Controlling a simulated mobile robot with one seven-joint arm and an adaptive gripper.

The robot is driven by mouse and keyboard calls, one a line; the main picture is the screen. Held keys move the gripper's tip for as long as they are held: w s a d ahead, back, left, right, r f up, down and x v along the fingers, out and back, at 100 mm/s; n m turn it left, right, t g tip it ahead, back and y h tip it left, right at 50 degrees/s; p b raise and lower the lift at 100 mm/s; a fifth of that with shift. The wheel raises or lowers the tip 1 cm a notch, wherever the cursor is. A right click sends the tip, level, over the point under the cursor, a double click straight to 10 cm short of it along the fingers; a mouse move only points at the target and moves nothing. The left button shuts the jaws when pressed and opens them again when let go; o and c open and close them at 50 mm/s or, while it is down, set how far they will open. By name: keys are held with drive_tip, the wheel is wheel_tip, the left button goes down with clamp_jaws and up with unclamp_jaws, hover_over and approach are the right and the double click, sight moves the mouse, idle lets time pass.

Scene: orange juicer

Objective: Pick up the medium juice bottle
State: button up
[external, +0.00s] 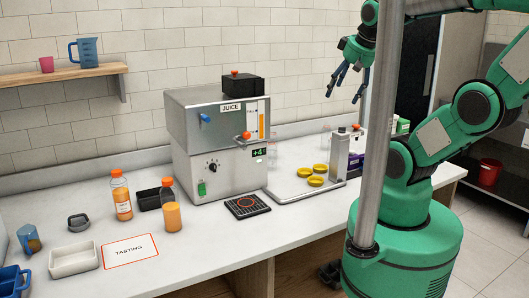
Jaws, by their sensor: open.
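Two bottles of orange juice with orange caps stand upright on the white counter. One bottle with a white label (122,200) stands at the left. The other bottle (171,214) is a little nearer and to its right. I cannot tell from this view which one is the medium size. My gripper (345,90) is open and empty, high above the back right of the counter. It is far to the right of both bottles, with the juice machine (205,150) between.
A black tray (149,200) sits between and behind the bottles. The tasting card (130,251), white tray (74,260) and blue cup (29,239) are near the front left. A black mat (247,206) and yellow lids (315,181) lie right. A metal post (374,150) stands before my arm.

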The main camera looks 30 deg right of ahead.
wheel_tip(320, 180, up, 5)
drive_tip(key=w+a+r+n, duration=0.1)
drive_tip(key=w+a+r, duration=0.2)
drive_tip(key=w+a, duration=0.25)
drive_tip(key=w+a+r+n+y+b, duration=0.1)
drive_tip(key=w+a+r, duration=0.25)
drive_tip(key=w, duration=0.35)
drive_tip(key=w+a+r+n, duration=0.1)
drive_tip(key=w+a+r, duration=0.2)
drive_tip(key=w+a, duration=0.3)
drive_tip(key=w+a+f+n+g+y, duration=0.1)
drive_tip(key=w+a, duration=0.5)
drive_tip(key=a, duration=0.5)
drive_tip(key=w+a+n+b, duration=0.15)
drive_tip(key=w+a, duration=0.35)
drive_tip(key=a, duration=0.5)
drive_tip(key=w+a+f+n+g+y, duration=0.1)
drive_tip(key=w+a+n, duration=0.1)
drive_tip(key=w+a, duration=0.65)
drive_tip(key=s+a+f+n, duration=0.1)
drive_tip(key=a+f, duration=0.3)
drive_tip(key=a, duration=0.8)
drive_tip(key=s+a+f+n, duration=0.15)
drive_tip(key=a+f, duration=0.25)
drive_tip(key=a, duration=0.8)
wheel_tip(320, 180, down, 27)
drive_tip(key=m, duration=0.1)
drive_tip(key=shift+d+b, duration=0.15)
drive_tip(key=shift+b, duration=0.15)
drive_tip(key=shift+f, duration=0.1)
